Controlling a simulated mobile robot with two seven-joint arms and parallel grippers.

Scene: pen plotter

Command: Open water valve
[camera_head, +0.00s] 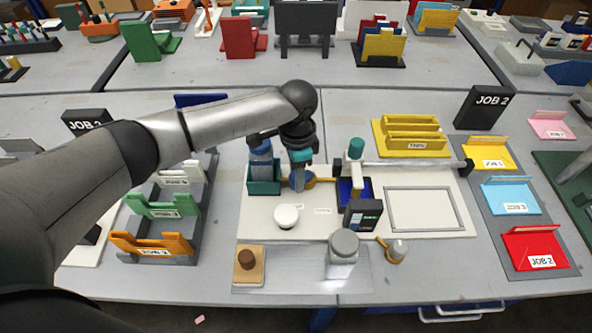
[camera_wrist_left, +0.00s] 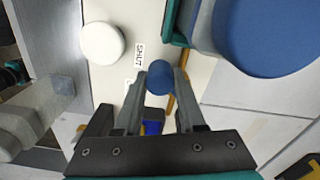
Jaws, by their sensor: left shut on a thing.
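The water valve (camera_head: 309,180) on the white plotter board has a blue round knob (camera_wrist_left: 159,77) and an orange-yellow lever or pipe beside it. My left gripper (camera_head: 298,184) points down at it from above. In the left wrist view its two fingers (camera_wrist_left: 157,92) are closed on the sides of the blue knob. A label reading SHUT (camera_wrist_left: 138,58) lies beside the knob. The gripper hides much of the valve in the head view. My right gripper is not in view.
A blue bottle (camera_head: 261,152) in a teal holder (camera_head: 264,187) stands close left of the gripper. A white round knob (camera_head: 286,216) is in front. A teal-capped white post (camera_head: 356,150) with a rail stands to the right. Job trays (camera_head: 153,245) flank the board.

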